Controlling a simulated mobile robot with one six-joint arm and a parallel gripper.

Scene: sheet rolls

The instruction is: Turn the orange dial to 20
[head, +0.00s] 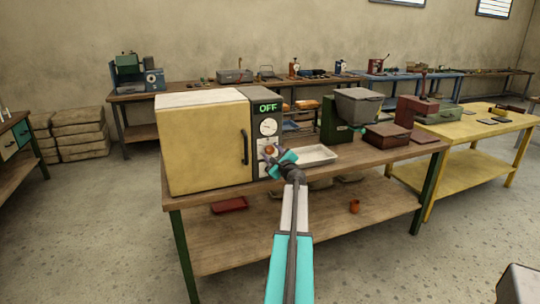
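The orange dial (270,149) is a small round knob low on the dark control panel (256,140) of a cream cabinet oven. Above it are a white round gauge (268,127) and a green display (267,107) reading OFF. My gripper (274,158) is right at the panel, just below and to the right of the dial in the picture. Its teal parts overlap the panel beside the dial. I cannot tell whether the fingers touch the dial or how far apart they are. The dial's scale marks are too small to read.
The oven (205,148) stands on a wooden workbench (375,158). A white tray (318,155) lies close to the right of my gripper. A green machine with a grey hopper (358,106) and a reddish-brown box (387,136) stand farther right. Open floor lies in front.

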